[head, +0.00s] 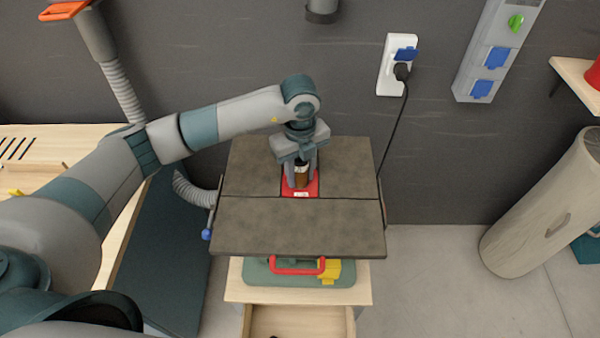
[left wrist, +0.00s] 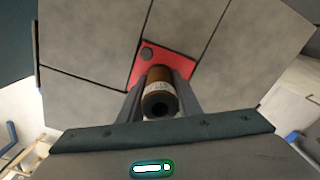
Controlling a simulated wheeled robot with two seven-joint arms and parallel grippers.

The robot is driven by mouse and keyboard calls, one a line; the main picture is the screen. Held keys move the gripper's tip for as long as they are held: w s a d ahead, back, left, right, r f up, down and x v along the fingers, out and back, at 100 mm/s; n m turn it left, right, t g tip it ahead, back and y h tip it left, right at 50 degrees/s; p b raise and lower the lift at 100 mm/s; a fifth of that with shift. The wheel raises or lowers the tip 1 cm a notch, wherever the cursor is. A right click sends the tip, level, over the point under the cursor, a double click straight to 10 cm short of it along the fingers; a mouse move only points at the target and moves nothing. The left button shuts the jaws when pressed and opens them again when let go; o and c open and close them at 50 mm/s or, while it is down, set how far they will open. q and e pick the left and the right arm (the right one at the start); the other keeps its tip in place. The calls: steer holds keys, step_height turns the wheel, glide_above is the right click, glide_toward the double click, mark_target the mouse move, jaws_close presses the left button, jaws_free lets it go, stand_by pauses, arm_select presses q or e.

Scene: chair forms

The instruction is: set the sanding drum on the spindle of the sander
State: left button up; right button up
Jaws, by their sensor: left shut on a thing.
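The sanding drum (head: 302,171) is a brown cylinder with a pale label band. My left gripper (head: 301,178) is shut on it, one finger on each side, pointing down over the middle of the sander (head: 300,228). In the left wrist view the drum (left wrist: 160,78) shows its near end with a dark hole. Below it lies the sander's red insert plate (head: 302,190), with a small dark round piece (left wrist: 147,54) beside the drum. My right gripper is out of view.
The sander's grey top is otherwise clear and stands on a wooden cabinet with an open drawer (head: 300,322). A power cord (head: 394,128) hangs from the wall socket (head: 397,65) behind it. A wooden bench (head: 35,145) is at left, a pale dust bag (head: 545,215) at right.

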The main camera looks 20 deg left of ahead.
arm_select(q)
steer(key=shift+s+f, duration=0.15)
stand_by(0.8)
steer(key=o, duration=1.2)
steer(key=shift+f, duration=0.1)
steer(key=shift+a+r+b, duration=0.1)
steer(key=shift+r+b, duration=0.4)
steer(key=shift+r, duration=0.1)
steer(key=shift+d+r+b, duration=0.15)
steer(key=shift+r+b, duration=1)
steer(key=shift+r, duration=3.05)
steer(key=shift+d+r+b, duration=0.1)
steer(key=shift+r+b, duration=1.05)
steer(key=shift+r, duration=3.05)
